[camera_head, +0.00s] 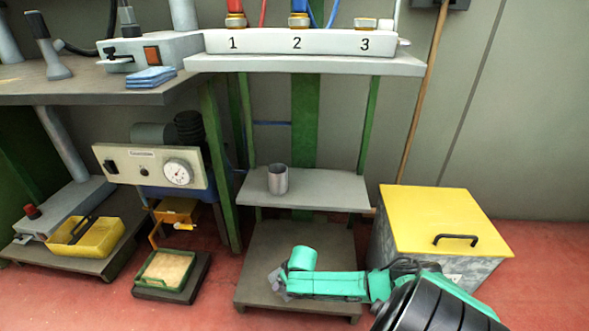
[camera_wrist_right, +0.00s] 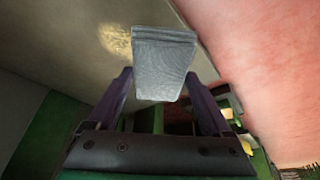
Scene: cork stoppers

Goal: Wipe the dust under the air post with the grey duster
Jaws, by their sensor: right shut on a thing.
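The grey duster (camera_wrist_right: 162,65) is held between the two dark fingers of my right gripper (camera_wrist_right: 158,78). In the head view the duster (camera_head: 275,281) shows as a small grey piece at the tip of my teal right gripper (camera_head: 284,284), low over the bottom board (camera_head: 290,250) of the air post. A pale yellowish dust patch (camera_wrist_right: 117,41) lies on the board beside the duster's upper left edge in the wrist view. In the head view I cannot make out the dust. The air post's top block (camera_head: 300,42) carries the numbers 1, 2 and 3. My left gripper is not in view.
A metal cup (camera_head: 278,180) stands on the middle shelf (camera_head: 330,190) above the bottom board. A yellow-lidded bin (camera_head: 440,215) stands close on the right. A green-rimmed tray (camera_head: 165,268) and a yellow tray (camera_head: 85,238) lie on the left.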

